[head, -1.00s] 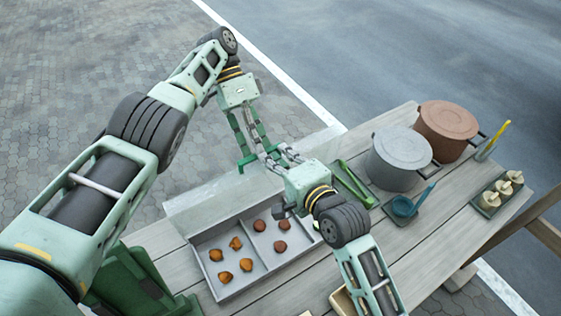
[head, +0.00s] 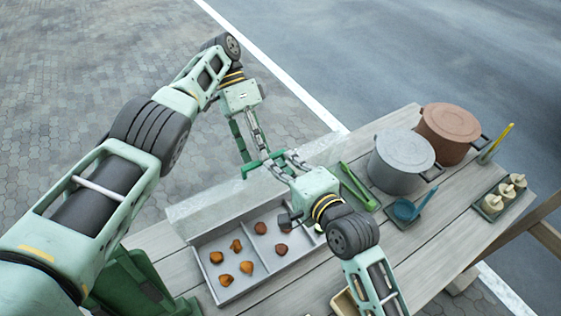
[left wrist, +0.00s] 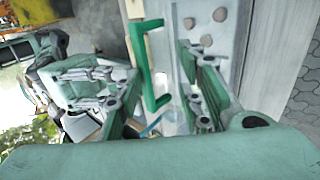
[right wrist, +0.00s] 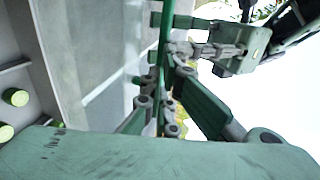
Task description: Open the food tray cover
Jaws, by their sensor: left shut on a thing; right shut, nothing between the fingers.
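The grey food tray (head: 249,283) lies on the table with its inside visible, holding orange and brown pieces in compartments. Its pale grey cover (head: 205,205) stands open along the tray's far side. A green handle (head: 262,166) is at the cover's upper edge; it also shows in the left wrist view (left wrist: 154,75) between my left fingers. My left gripper (head: 250,155) reaches down from above and is shut on the handle. My right gripper (head: 280,162) is shut and empty, with its fingertips close beside the handle. My right arm hides the tray's right part.
A grey pot (head: 399,165) and a brown pot (head: 447,135) stand at the table's back right. Green tongs (head: 360,188), a blue ladle (head: 408,208) and a small tray of pale pieces (head: 497,200) lie nearby. Paving beyond the far edge is clear.

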